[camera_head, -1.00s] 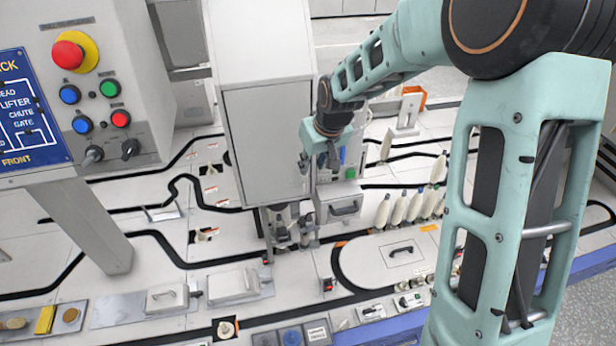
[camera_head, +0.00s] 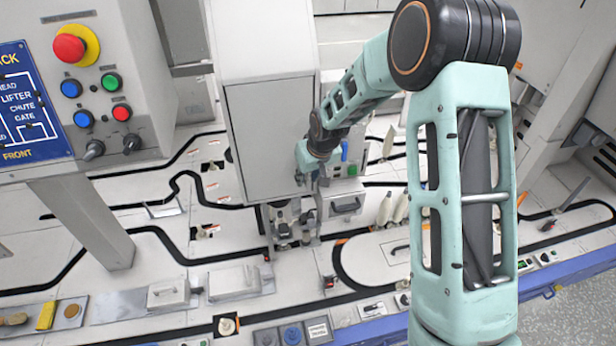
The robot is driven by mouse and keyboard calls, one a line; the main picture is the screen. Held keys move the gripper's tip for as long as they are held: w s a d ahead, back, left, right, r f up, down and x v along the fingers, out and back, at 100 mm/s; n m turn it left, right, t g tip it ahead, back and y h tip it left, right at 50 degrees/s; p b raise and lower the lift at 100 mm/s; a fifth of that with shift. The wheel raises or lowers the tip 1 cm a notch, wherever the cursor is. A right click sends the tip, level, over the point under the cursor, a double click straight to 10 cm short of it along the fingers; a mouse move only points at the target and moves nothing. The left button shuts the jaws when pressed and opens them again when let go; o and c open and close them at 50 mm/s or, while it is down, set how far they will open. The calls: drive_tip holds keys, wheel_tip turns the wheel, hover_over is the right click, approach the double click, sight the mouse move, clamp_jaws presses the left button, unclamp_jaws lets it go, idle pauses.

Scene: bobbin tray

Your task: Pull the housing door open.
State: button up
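The housing (camera_head: 262,35) is a tall grey cabinet in the middle of the view. Its door (camera_head: 268,145) is the flat front panel and looks closed, flush with the housing. My gripper (camera_head: 309,175) is at the right edge of the door, near its lower half, pointing down. The fingers are small and dark against the housing edge, so I cannot tell whether they are open or shut, or whether they touch the door. Any handle there is hidden behind my gripper.
A control box (camera_head: 100,80) with buttons stands at the left on a grey post. Below the housing is a small mechanism (camera_head: 290,225), with a drawer-like box (camera_head: 345,205) at its right. Several white bobbins (camera_head: 392,208) stand farther right, partly behind my arm.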

drive_tip(key=shift+c, duration=0.6)
clamp_jaws()
drive_tip(key=shift+s, duration=0.15)
